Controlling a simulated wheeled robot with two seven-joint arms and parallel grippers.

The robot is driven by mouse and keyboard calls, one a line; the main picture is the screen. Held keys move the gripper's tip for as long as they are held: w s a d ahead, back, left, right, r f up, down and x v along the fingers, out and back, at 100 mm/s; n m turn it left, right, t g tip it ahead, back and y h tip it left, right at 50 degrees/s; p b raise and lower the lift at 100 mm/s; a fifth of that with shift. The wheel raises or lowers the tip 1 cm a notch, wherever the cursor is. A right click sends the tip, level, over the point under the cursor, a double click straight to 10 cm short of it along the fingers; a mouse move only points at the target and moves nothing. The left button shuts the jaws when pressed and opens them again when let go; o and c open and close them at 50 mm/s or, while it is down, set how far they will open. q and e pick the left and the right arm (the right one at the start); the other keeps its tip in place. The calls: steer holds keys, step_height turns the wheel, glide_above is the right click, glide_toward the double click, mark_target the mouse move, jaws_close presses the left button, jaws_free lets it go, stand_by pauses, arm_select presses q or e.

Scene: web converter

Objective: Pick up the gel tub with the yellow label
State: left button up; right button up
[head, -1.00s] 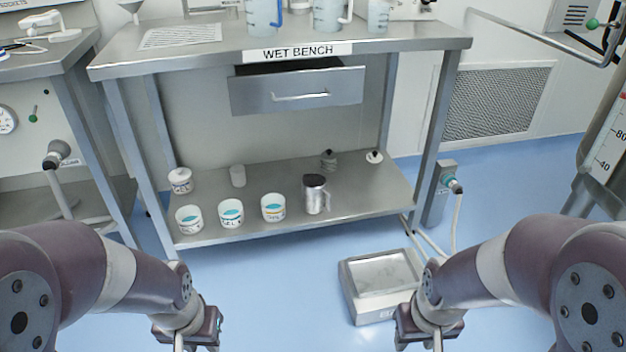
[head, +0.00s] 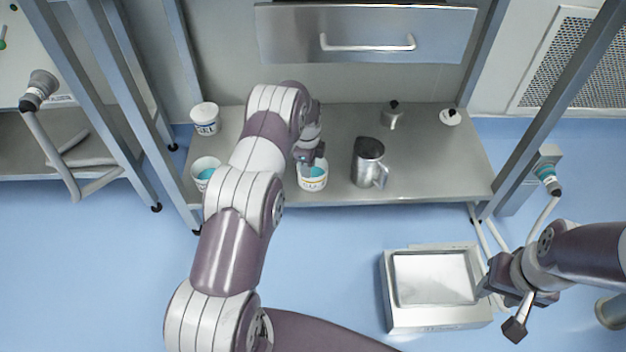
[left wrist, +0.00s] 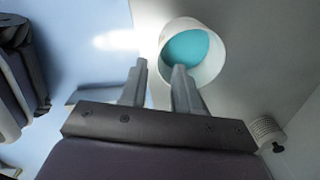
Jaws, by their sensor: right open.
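The gel tub with the yellow label (head: 313,184) stands upright on the lower steel shelf, with teal gel inside. It shows from above in the left wrist view (left wrist: 209,73). My left gripper (head: 311,161) is at the tub's rim, pointing down. In the left wrist view its fingers (left wrist: 160,72) are apart. One finger overlaps the tub's opening and the other is outside the rim; I cannot tell whether they touch it. My right gripper (head: 502,306) is open and empty at the lower right, beside the floor scale.
A steel jug (head: 368,162) stands close right of the yellow-label tub. An open drawer (head: 365,35) overhangs behind. A floor scale (head: 433,318) sits in front.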

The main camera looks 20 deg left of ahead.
mark_target(310, 190)
arm_select(q)
step_height(310, 190, down, 3)
steer(key=shift+r+b, duration=0.2)
steer(key=shift+b, duration=0.15)
steer(key=f+b, duration=0.2)
steer(key=f, duration=0.1)
steer(key=f+b, duration=0.2)
steer(key=shift+d+f, duration=0.15)
steer(key=shift+d, duration=0.1)
arm_select(e)
step_height(310, 190, down, 5)
arm_select(q)
steer(key=shift+r, duration=0.2)
jaws_close()
